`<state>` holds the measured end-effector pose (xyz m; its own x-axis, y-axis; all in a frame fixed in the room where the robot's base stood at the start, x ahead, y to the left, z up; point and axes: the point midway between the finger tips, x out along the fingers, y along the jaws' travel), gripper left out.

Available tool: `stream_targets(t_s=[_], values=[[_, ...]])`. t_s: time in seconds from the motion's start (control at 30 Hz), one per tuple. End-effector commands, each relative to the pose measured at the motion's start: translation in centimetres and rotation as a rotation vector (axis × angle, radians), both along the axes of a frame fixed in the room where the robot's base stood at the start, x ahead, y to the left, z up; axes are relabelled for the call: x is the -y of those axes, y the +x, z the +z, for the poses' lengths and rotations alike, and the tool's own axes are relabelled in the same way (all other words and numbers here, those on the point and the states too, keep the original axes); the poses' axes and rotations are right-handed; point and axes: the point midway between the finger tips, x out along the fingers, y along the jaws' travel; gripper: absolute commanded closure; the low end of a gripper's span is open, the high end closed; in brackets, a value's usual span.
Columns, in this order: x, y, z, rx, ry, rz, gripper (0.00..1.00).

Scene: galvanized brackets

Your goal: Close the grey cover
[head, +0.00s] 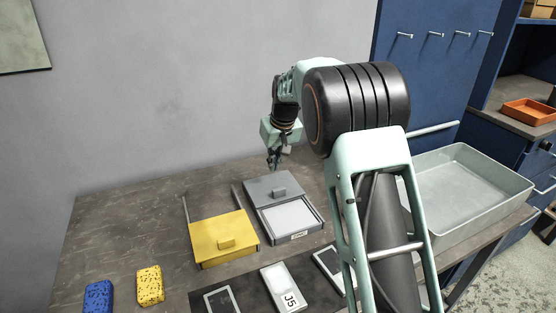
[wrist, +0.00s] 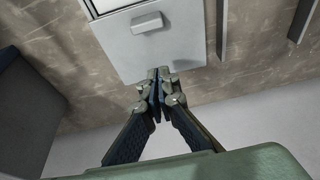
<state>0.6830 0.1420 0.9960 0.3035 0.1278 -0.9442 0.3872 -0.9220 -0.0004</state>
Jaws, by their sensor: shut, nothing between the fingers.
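The grey cover (head: 270,187) is a flat sliding lid with a small raised handle, on a box on the table. It sits toward the back of the box, so the pale inside (head: 293,216) shows at the front. In the wrist view the grey cover (wrist: 128,48) fills the top middle, with its handle (wrist: 147,23). My gripper (head: 274,167) is shut and empty, pointing down at the cover's back edge. In the wrist view its fingertips (wrist: 160,74) overlap that edge; I cannot tell whether they touch it.
A box with a yellow cover (head: 222,232) stands left of the grey one, its cover at the front. Blue (head: 99,297) and yellow (head: 150,286) sponge-like blocks lie at front left. A dark strip with pale plates (head: 282,288) lies in front. A grey tray (head: 470,190) is at right.

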Motion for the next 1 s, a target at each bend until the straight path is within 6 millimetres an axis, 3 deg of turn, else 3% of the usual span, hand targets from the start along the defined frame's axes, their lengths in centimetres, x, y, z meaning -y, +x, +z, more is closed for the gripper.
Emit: stream_targets(t_s=[0.27,0.6,1.0], values=[[-0.8,1.8,-6.0,-0.002,-0.002,0.0,1.0],[0.6,-1.3,-5.4,0.001,0.0,-0.001,1.0],[0.8,-1.9,-5.4,0.002,0.0,0.0,1.0]])
